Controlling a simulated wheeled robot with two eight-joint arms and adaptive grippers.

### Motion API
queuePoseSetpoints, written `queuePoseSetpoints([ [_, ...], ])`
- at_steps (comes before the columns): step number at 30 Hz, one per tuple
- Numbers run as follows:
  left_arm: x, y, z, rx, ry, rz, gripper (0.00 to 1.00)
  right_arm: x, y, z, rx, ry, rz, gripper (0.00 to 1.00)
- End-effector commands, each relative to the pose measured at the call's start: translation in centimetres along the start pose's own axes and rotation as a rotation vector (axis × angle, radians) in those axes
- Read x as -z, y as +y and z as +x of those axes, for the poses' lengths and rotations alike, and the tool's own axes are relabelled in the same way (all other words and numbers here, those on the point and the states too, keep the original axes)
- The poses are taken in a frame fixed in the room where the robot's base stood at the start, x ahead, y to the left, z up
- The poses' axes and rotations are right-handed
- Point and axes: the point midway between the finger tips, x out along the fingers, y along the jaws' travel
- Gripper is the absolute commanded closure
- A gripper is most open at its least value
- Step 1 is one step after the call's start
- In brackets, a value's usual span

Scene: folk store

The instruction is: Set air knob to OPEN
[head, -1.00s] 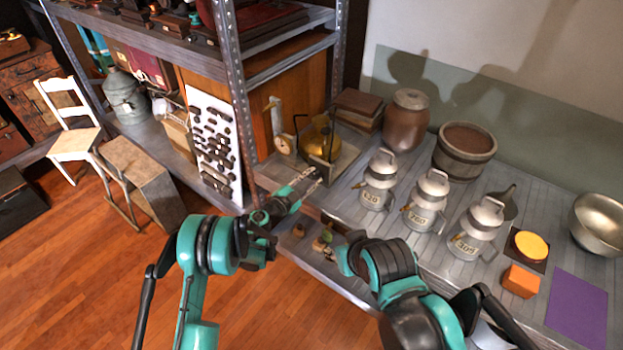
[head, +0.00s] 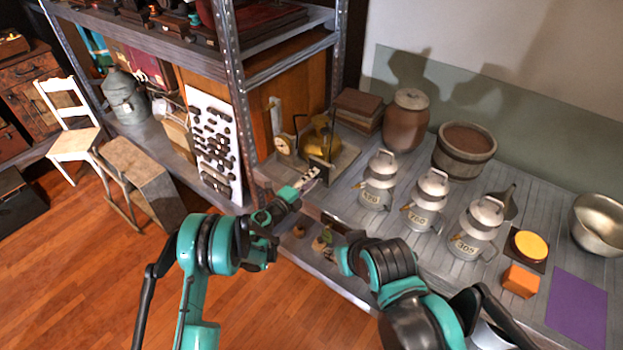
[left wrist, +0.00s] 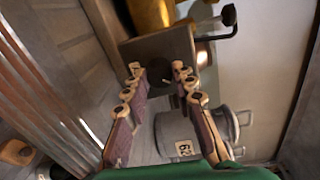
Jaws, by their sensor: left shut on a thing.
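The brass-coloured apparatus (head: 318,139) stands in a dark frame at the shelf corner. It also shows at the top of the left wrist view (left wrist: 150,14), above a grey plate (left wrist: 172,44). A small dark round knob (left wrist: 160,74) shows at the plate's near edge. My left gripper (head: 312,176) reaches the front of the apparatus. In the left wrist view its fingertips (left wrist: 157,70) are on either side of the knob, shut on it. Any OPEN marking is too small to read or hidden. My right arm is bent at lower centre; its gripper does not show.
Several grey milk cans, including one can (head: 378,182), stand right of the apparatus. A dial clock (head: 284,146) is at its left. A metal shelf post (head: 236,95) rises close by. A wooden tub (head: 464,150) and brown jar (head: 407,121) stand behind.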

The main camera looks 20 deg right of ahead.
Motion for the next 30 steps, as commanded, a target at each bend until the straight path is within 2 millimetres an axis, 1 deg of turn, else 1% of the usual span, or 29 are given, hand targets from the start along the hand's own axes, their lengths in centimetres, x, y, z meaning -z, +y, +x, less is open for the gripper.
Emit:
queuePoseSetpoints([
  [4, 0.06, 0.03, 0.00, -0.001, -0.002, 0.069, 1.00, 0.00, 0.00, 0.00, 0.000, 0.000, 0.000, 0.60],
  [9, 0.08, 0.03, 0.00, -0.001, -0.004, 0.115, 1.00, 0.00, 0.00, 0.00, 0.000, 0.000, 0.000, 0.60],
  [25, 0.09, 0.06, 0.00, -0.002, -0.004, 0.137, 1.00, -0.01, 0.00, 0.01, 0.000, 0.000, 0.000, 0.60],
  [26, 0.09, 0.06, 0.00, -0.002, -0.004, 0.137, 0.69, -0.01, 0.00, 0.01, 0.000, 0.000, 0.000, 0.60],
  [27, 0.09, 0.06, 0.00, -0.002, -0.004, 0.137, 0.58, -0.01, 0.00, 0.01, 0.000, 0.000, 0.000, 0.60],
  [28, 0.09, 0.06, 0.00, -0.002, -0.004, 0.137, 0.53, -0.01, 0.00, 0.01, 0.000, 0.000, 0.000, 0.60],
  [30, 0.08, 0.05, 0.00, -0.002, -0.005, 0.136, 0.53, 0.00, 0.00, 0.01, 0.000, 0.000, 0.000, 0.60],
])
